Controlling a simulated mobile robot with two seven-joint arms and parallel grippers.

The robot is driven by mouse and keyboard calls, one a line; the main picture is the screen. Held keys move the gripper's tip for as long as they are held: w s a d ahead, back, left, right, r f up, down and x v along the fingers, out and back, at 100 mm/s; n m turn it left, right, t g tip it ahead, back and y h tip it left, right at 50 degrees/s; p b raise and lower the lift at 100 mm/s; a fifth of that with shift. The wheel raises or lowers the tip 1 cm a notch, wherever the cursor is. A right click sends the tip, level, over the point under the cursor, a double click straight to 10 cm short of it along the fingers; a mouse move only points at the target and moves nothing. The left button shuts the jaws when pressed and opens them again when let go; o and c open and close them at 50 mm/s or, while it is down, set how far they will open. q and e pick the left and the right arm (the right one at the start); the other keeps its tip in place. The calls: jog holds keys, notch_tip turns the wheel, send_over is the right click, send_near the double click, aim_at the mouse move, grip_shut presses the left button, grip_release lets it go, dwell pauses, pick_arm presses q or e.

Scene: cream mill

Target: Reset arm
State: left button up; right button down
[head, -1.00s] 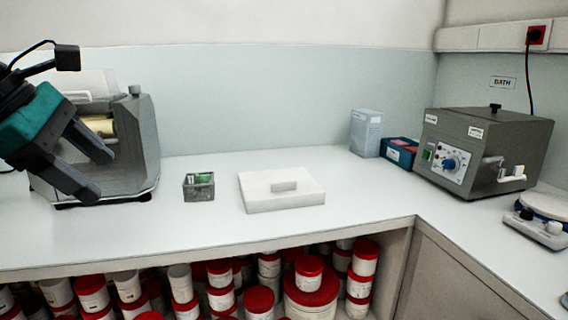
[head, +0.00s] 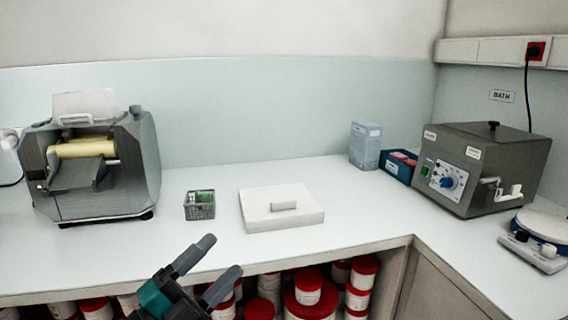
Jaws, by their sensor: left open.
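My left gripper (head: 206,264) shows low in the head view, in front of the counter's front edge. Its two dark fingers are spread apart with nothing between them, and a teal part shows at its base. It is clear of everything on the counter. My right gripper is not in the view.
The white counter (head: 340,200) holds a grey mill with a cream roller (head: 140,170), a small grey basket (head: 200,212), a white lidded block (head: 270,222), a pale box (head: 365,145), a blue box (head: 392,172) and a bath unit (head: 500,160). Red-lidded tubs (head: 308,274) fill the shelf below.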

pick_arm(q)
jog(key=s+a+f+n+y+p, duration=0.1)
jog(key=s+a+f+n+y, duration=0.1)
jog(key=f+n+y, duration=0.5)
jog(key=s+a+f+n+y+p, duration=0.1)
jog(key=s+a+f+n+y, duration=0.2)
jog(key=f+n, duration=0.45)
jog(key=s+a+f+n+g+y, duration=0.1)
jog(key=s+f+n+g+y, duration=0.3)
jog(key=s+f, duration=0.7)
notch_tip(320, 180, down, 3)
jog(key=shift+a+r+n+g, duration=0.2)
jog(key=shift+a+n+g, duration=0.35)
jog(key=shift+n, duration=0.7)
